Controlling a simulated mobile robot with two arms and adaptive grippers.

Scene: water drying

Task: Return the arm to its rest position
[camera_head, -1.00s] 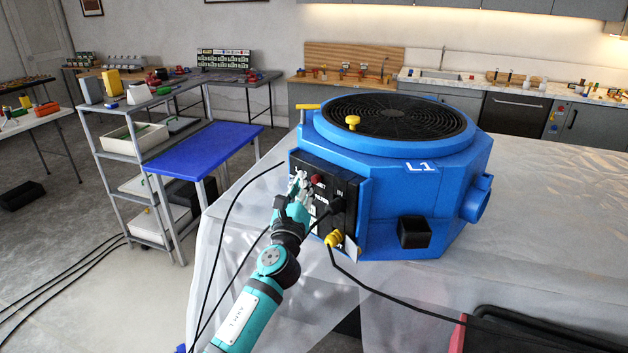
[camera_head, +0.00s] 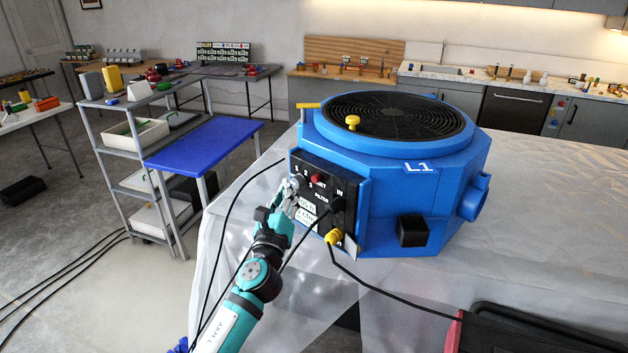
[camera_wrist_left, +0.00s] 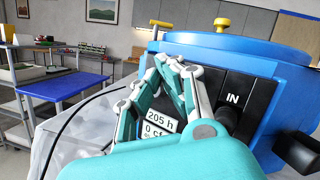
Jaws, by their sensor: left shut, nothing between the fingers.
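My left arm (camera_head: 262,275) is teal and reaches in from the bottom of the head view. Its gripper (camera_head: 292,190) is shut and empty, in front of the black control panel (camera_head: 345,190) of the blue drying machine (camera_head: 410,195), marked L1. In the left wrist view the shut fingers (camera_wrist_left: 168,66) overlap the panel, beside a display reading 205 h (camera_wrist_left: 161,120). I cannot tell if the fingertips touch the panel or a knob there. A red button (camera_head: 316,178) shows just right of the fingertips. My right gripper is not in view.
A yellow plug (camera_head: 333,237) with a black cable hangs from the panel. The machine stands on a sheet-covered table (camera_head: 560,205). A blue table (camera_head: 205,143) and grey shelf (camera_head: 125,101) stand left. Open floor lies between shelf and sheet.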

